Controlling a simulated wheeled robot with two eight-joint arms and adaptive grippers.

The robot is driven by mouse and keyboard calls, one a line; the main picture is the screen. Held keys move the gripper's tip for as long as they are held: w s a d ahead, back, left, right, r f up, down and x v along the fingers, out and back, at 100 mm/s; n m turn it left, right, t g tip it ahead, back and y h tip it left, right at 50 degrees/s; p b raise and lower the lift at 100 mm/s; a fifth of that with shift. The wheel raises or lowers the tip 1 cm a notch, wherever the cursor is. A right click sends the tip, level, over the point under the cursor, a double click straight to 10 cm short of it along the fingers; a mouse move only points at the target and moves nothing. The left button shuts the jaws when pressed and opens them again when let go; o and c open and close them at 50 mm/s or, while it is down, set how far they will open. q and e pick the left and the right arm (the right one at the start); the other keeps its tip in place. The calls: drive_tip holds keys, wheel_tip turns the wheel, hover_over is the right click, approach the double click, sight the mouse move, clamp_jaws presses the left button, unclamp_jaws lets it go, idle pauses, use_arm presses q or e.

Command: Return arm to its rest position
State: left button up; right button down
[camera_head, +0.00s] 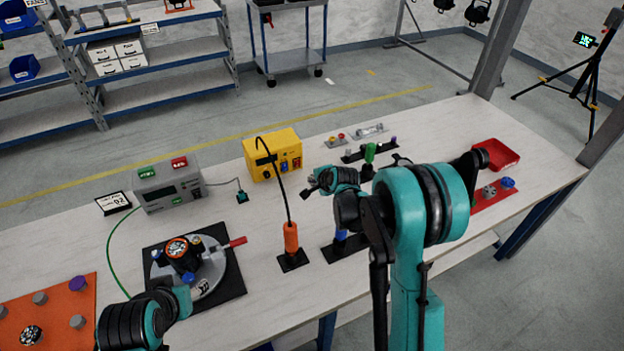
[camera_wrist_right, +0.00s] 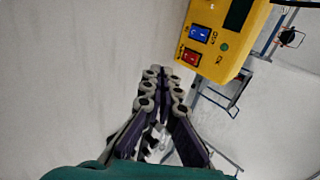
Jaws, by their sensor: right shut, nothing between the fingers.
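My right arm, teal and black, reaches over the table in the head view. Its gripper (camera_head: 311,184) is above the table, in front of the yellow box (camera_head: 262,162) and to its right. In the right wrist view the gripper fingers (camera_wrist_right: 160,82) are together and empty, with the yellow box (camera_wrist_right: 222,35) beyond them at the upper right. Part of my left arm shows at the lower left of the head view, near the round plate (camera_head: 213,272). I do not see its fingers.
Shelves (camera_head: 150,62) and a cart (camera_head: 290,62) stand behind.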

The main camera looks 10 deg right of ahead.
drive_tip(key=s+a+r+n, duration=0.1)
drive_tip(key=s+r+n, duration=0.6)
drive_tip(key=s+r, duration=0.65)
drive_tip(key=s+f+n+g+h, duration=0.1)
drive_tip(key=s+n, duration=0.7)
drive_tip(key=s, duration=1.4)
drive_tip(key=shift+d+f+n+g+h, duration=0.15)
drive_tip(key=shift+f+n+g+h, duration=0.25)
drive_tip(key=shift+g, duration=0.1)
